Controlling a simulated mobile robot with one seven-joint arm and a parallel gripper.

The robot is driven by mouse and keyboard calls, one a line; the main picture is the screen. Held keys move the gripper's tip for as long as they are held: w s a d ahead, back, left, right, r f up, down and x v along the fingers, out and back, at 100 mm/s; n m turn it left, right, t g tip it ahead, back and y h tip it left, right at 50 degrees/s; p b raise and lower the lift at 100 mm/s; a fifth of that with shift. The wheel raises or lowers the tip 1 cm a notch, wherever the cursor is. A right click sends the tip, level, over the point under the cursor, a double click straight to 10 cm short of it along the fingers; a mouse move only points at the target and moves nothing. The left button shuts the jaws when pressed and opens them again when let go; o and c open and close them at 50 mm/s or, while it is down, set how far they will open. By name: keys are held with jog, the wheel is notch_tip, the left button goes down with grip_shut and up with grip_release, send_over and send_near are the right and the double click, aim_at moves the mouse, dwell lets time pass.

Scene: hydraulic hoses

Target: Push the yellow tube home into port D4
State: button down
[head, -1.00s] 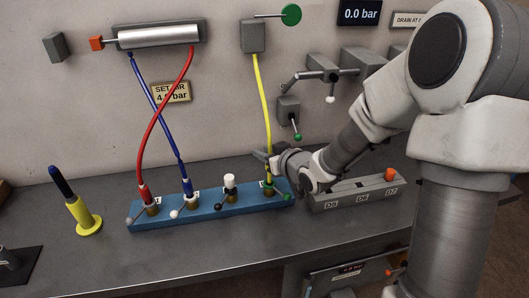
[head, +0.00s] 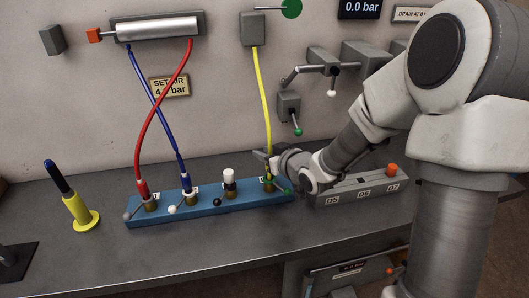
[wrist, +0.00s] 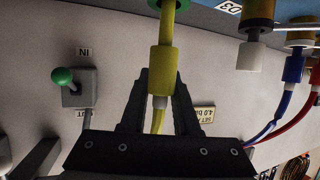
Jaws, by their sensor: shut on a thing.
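The yellow tube (head: 264,95) hangs from a grey wall box (head: 254,30) down to the port at the right end of the blue manifold (head: 210,206). I take this port as D4; its label is hidden. My gripper (head: 268,164) is at the tube's lower end, just above that port. In the wrist view the jaws (wrist: 161,80) are shut around the tube's yellow end fitting (wrist: 162,57). The fitting lines up with a green ring (wrist: 175,6) at the top edge. I cannot tell how deep it sits.
Red (head: 151,130) and blue (head: 150,105) hoses run to the left ports. A white-capped port (head: 229,176) stands left of my gripper. A grey block (head: 360,188) with an orange knob is close on the right. A yellow-and-blue post (head: 75,205) stands far left.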

jog(key=shift+f+b, duration=0.85)
jog(key=shift+f, duration=0.15)
jog(key=c, duration=0.6)
grip_release()
jog(key=shift+r, duration=0.1)
